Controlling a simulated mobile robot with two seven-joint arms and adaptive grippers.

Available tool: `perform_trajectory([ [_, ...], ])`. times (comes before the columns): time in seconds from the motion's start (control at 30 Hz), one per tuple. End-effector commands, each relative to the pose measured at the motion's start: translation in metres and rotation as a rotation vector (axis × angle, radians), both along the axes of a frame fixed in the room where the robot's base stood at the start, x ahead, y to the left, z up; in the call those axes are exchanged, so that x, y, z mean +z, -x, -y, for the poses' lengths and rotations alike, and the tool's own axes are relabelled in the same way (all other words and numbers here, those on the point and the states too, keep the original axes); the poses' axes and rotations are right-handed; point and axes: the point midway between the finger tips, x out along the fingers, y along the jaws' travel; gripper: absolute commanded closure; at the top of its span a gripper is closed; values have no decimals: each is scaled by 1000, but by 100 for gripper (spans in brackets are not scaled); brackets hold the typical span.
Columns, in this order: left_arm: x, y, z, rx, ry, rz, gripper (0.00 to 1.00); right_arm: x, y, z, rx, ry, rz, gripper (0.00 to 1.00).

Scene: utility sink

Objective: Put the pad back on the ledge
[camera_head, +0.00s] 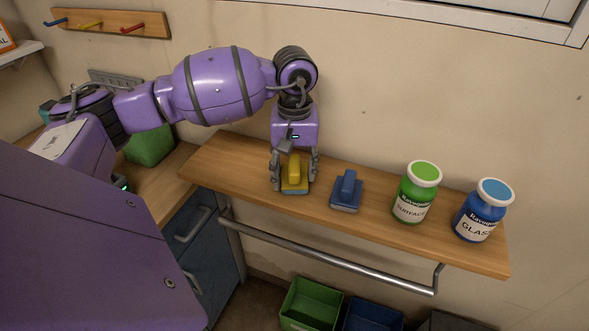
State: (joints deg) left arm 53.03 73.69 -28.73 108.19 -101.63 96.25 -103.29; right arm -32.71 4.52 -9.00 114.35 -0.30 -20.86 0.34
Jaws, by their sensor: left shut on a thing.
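A yellow pad (294,174) with an upright yellow grip and a grey underside is at the left part of the wooden ledge (240,152). My left gripper (294,178) points down with its fingers on either side of the yellow pad and is shut on it. The pad is at the ledge surface; I cannot tell whether it touches the wood. A blue pad (347,191) lies on the ledge just to the right, apart from the gripper. My right gripper is not in view.
A green-lidded bottle (415,193) and a blue-lidded bottle (482,212) stand at the ledge's right end. A metal rail (330,258) runs along its front. Green (310,304) and blue (371,317) bins are below. A peg rack (110,22) hangs on the wall.

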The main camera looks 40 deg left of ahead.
Motion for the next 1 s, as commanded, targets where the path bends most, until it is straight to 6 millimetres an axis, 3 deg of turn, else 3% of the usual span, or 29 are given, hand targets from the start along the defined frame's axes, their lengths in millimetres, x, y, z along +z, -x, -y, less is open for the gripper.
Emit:
perform_trajectory([
  [0.03, -4, 0, 0, 0, 0, -3, 70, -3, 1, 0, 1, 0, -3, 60],
  [0.07, -3, 0, 0, 0, 0, -2, 45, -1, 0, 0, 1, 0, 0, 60],
  [0.2, -2, 0, 0, 0, 0, -1, 30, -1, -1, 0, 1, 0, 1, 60],
  [0.47, -2, 0, 0, 0, 1, -1, 30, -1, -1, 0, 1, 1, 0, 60],
  [0.63, 10, -1, 0, 0, 0, 2, 30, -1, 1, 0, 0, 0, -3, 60],
  [1.0, 85, -1, 0, 0, -1, 2, 30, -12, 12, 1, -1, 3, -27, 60],
])
